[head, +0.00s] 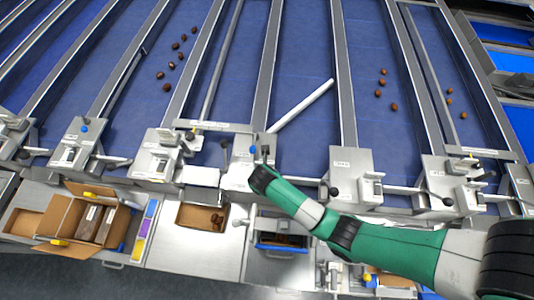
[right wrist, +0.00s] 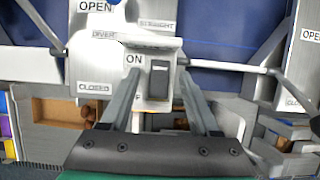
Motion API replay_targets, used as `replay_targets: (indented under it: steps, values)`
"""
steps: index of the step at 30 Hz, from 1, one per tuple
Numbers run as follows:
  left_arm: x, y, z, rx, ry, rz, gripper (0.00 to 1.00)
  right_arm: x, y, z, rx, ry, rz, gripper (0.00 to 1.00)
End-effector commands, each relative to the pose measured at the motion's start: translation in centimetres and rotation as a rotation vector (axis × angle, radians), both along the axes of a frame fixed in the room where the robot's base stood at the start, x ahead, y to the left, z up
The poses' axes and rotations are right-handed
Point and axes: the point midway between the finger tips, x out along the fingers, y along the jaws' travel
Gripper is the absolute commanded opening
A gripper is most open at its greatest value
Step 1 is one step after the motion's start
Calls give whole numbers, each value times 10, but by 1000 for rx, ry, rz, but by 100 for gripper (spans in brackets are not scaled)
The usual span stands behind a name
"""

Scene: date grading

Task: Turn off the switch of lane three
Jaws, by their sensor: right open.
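In the right wrist view, a white switch box with a dark rocker switch (right wrist: 158,79) faces me, marked ON at its upper left; the lower label is partly hidden. My right gripper (right wrist: 159,72) is open, one finger on each side of the box, with nothing gripped. Whether the fingers touch the box, and which way the rocker is tipped, I cannot tell. In the head view my green right arm reaches in from the right, and its gripper (head: 259,154) is at the middle lane-end fixture, hiding much of the switch. The lane number is not readable. My left gripper is not in view.
Blue lanes (head: 296,60) with metal dividers run away from me; several dates (head: 168,72) lie on some. Black-knobbed levers (head: 333,191) stick out along the lane ends. An open cardboard box (head: 78,222) stands at lower left, and a bin with dates (head: 201,222) is below the fixtures.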

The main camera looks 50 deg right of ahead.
Motion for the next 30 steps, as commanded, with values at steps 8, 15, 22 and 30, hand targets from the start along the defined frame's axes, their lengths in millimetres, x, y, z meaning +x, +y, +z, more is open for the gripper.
replay_targets:
  steps: [8, 15, 22, 30]
  values:
    - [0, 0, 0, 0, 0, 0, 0, 0, -1, -2, 0, 0, 0, 61]
    - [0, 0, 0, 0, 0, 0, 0, 1, -1, -2, 0, 0, 0, 18]
    - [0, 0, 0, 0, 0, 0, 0, 0, -1, -1, 0, 0, 0, 0]
    - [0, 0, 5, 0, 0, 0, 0, -4, 5, -4, -137, -82, 7, 0]
